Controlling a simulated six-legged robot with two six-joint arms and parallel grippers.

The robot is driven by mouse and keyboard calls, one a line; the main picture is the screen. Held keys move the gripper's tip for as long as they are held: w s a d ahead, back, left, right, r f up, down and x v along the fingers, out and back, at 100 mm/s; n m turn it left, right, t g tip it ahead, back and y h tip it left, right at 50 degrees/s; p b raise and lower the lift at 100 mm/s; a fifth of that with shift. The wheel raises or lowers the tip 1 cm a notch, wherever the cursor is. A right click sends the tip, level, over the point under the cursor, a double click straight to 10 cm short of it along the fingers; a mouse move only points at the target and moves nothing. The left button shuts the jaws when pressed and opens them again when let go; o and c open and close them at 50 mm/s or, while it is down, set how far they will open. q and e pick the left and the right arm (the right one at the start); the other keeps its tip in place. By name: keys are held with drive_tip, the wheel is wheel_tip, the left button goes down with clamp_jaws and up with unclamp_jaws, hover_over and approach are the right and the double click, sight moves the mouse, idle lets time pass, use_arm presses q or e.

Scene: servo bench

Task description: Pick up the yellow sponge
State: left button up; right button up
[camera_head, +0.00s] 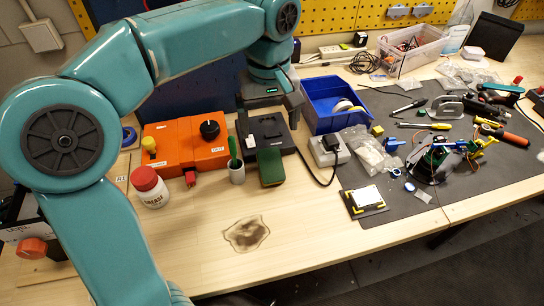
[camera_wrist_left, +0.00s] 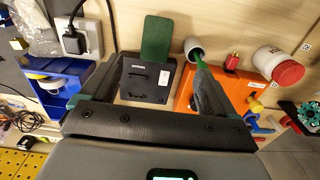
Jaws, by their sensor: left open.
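No plainly yellow sponge shows. A flat green pad (camera_head: 270,167) leans or stands at the front of a black box (camera_head: 265,134); I cannot tell if it has a yellow side. The pad (camera_wrist_left: 157,40) also shows in the left wrist view, beyond the fingertips. A small yellow block (camera_head: 377,130) lies by the blue bin. My left gripper (camera_head: 268,112) is open and empty, above the black box and behind the pad. In the left wrist view the fingers (camera_wrist_left: 157,65) are spread on either side of the box. My right gripper is not in view.
A grey cup (camera_head: 236,172) with a green-handled tool stands left of the pad. An orange box (camera_head: 185,143) and white jar (camera_head: 149,187) are further left. A blue bin (camera_head: 320,106) and grey plug adapter (camera_head: 329,150) are right. The front wood around the dark stain (camera_head: 246,234) is clear.

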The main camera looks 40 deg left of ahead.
use_arm(q)
drive_tip(key=b, duration=0.2)
hover_over(272, 168)
drive_tip(key=f, duration=0.9)
drive_tip(key=shift+s+a+f, duration=0.15)
drive_tip(key=shift+s+f, duration=0.2)
drive_tip(key=shift+f, duration=0.05)
drive_tip(key=shift+w+f, duration=0.15)
drive_tip(key=shift+f, duration=1.45)
drive_tip(key=shift+w+f, duration=0.15)
drive_tip(key=shift+f, duration=1.4)
drive_tip(key=c, duration=1.1)
drive_tip(key=shift+r, duration=0.1)
